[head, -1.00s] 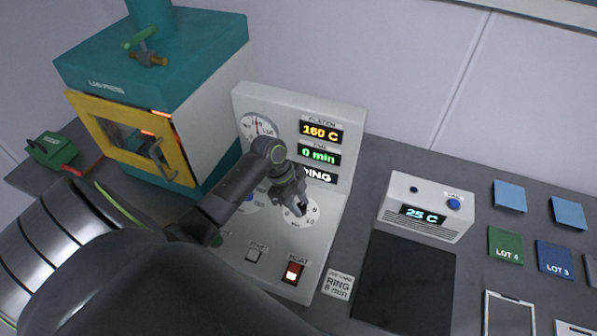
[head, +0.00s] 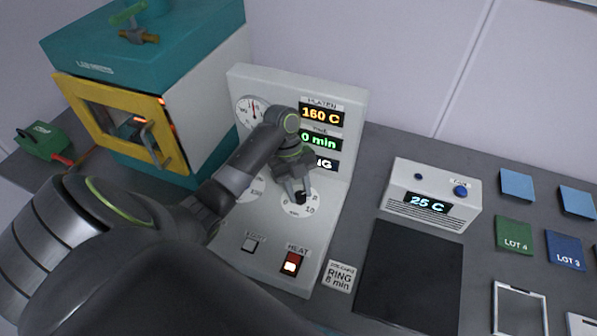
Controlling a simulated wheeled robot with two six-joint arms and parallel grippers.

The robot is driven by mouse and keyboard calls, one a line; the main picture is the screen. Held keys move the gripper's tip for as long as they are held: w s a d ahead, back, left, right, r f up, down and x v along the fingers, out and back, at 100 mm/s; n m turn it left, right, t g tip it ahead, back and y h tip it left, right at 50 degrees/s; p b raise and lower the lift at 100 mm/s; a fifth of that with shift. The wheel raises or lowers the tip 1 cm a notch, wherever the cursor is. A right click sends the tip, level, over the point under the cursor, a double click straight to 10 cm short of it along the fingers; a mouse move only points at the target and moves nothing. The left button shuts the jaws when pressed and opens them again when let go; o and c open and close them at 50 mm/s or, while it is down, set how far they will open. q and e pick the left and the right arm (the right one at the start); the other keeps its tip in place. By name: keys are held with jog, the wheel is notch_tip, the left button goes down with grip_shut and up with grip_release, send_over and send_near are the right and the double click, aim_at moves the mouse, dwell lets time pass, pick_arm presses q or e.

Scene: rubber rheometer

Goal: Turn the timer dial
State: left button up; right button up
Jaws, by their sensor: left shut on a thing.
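The timer dial (head: 298,208) is a white round scale with a dark knob, low on the right of the white control panel (head: 344,180). My left gripper (head: 300,195) is over this dial, its fingers shut on the knob, and hides part of the scale. The green time display (head: 319,140) reads 0 min. A third display (head: 324,163) is partly hidden and shows "NG". My right gripper is not in view.
The teal lab press (head: 150,60) with a yellow-framed door (head: 108,122) stands left. A start button (head: 250,245) and lit heat switch (head: 291,263) sit below the dial. Right are a "RING 8 min" card (head: 339,276), dark plate (head: 410,275) and 25 C unit (head: 430,195).

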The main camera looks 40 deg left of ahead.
pick_arm(q)
jog(key=shift+s, duration=0.1)
dwell(0.4)
jog(key=o, duration=1)
jog(key=shift+d, duration=0.1)
jog(key=shift+c, duration=0.2)
